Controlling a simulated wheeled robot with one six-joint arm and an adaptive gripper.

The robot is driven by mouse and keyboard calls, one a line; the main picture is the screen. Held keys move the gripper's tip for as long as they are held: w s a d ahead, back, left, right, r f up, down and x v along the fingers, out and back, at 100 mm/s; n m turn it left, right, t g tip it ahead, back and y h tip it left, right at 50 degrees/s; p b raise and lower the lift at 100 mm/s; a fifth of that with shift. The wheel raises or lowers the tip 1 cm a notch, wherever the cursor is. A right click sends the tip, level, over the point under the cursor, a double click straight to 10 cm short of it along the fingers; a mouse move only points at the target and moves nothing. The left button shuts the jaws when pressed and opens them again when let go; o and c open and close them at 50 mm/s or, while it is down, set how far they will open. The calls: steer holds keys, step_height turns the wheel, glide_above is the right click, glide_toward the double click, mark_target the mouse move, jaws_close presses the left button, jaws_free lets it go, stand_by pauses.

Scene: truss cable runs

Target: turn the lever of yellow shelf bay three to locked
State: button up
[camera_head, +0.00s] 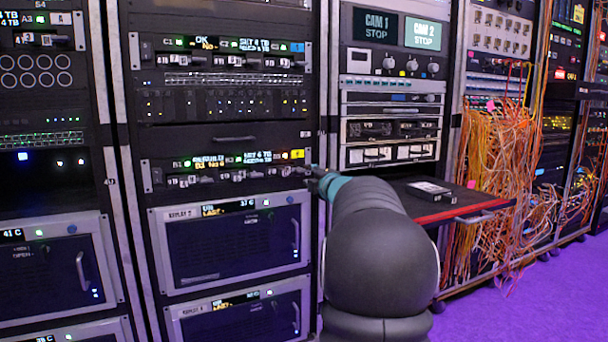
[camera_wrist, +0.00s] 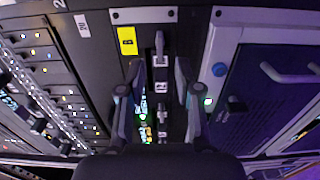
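The yellow-tagged shelf (camera_head: 225,172) is a dark unit in the middle rack, with a row of bays, small levers and white labels. In the wrist view its yellow tag (camera_wrist: 127,41) reads B, and the row runs down the picture. My gripper (camera_wrist: 158,70) is open, one finger on each side of this row. A grey lever (camera_wrist: 160,46) lies between and just beyond the fingertips; contact cannot be told. The bay numbers are too small to read surely, so I cannot tell which lever is bay three's. In the head view my gripper (camera_head: 317,180) is at the shelf's right end.
A similar shelf with a blue tag (camera_head: 222,62) is higher in the same rack. Replay units with handles (camera_head: 233,242) sit below. A red-edged pull-out tray (camera_head: 436,202) with a small box juts out right of my arm. Orange cables (camera_head: 500,165) hang further right.

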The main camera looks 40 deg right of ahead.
steer(key=v, duration=0.7)
steer(key=shift+s, duration=0.1)
stand_by(0.4)
